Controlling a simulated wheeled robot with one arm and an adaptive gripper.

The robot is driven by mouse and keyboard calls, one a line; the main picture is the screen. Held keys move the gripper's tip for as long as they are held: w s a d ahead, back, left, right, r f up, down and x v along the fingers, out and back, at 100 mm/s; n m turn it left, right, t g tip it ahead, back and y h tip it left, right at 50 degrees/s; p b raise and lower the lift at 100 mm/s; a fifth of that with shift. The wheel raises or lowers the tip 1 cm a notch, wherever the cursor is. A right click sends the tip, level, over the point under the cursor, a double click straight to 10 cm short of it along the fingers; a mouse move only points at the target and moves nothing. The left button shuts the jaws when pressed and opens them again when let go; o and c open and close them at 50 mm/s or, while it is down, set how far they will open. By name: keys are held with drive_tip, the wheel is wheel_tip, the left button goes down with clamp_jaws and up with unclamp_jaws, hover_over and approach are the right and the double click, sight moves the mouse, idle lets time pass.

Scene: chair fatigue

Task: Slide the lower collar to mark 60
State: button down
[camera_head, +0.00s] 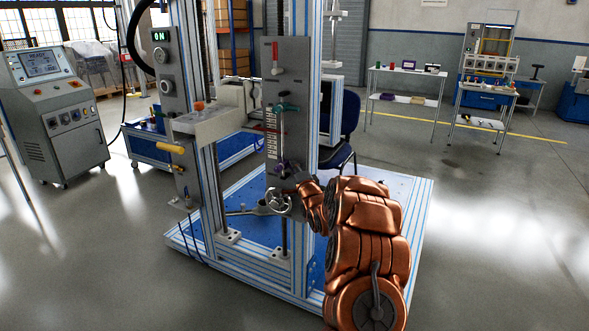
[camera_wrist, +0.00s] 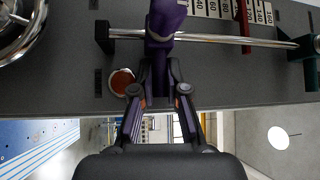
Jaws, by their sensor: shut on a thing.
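The lower collar is purple (camera_wrist: 166,18) and sits around a steel rod (camera_wrist: 220,40) on a grey panel (camera_wrist: 60,75). My gripper (camera_wrist: 160,65) is shut on its near end, and the fingers hide part of it. A scale with numbered marks (camera_wrist: 229,9) runs beside the rod; the collar is left of the visible labels in the wrist view, toward the low end. A red pointer (camera_wrist: 245,22) crosses the scale further right. In the head view, the purple collar (camera_head: 282,168) shows low on the upright panel, under a teal collar (camera_head: 285,107).
A dark block (camera_wrist: 104,37) holds the rod's low end. A handwheel (camera_head: 279,201) is just below the collar; a red lever (camera_head: 275,58) is at the panel's top. A round brown button (camera_wrist: 121,80) is left of my fingers. Frame posts (camera_head: 311,120) stand close beside the panel.

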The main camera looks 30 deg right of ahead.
wheel_tip(320, 180, up, 6)
drive_tip(key=p, duration=0.2)
drive_tip(key=shift+r+p, duration=0.15)
drive_tip(key=shift+p, duration=0.2)
drive_tip(key=c, duration=1.4)
unclamp_jaws()
drive_tip(key=shift+c, duration=0.2)
drive_tip(key=v, duration=1.2)
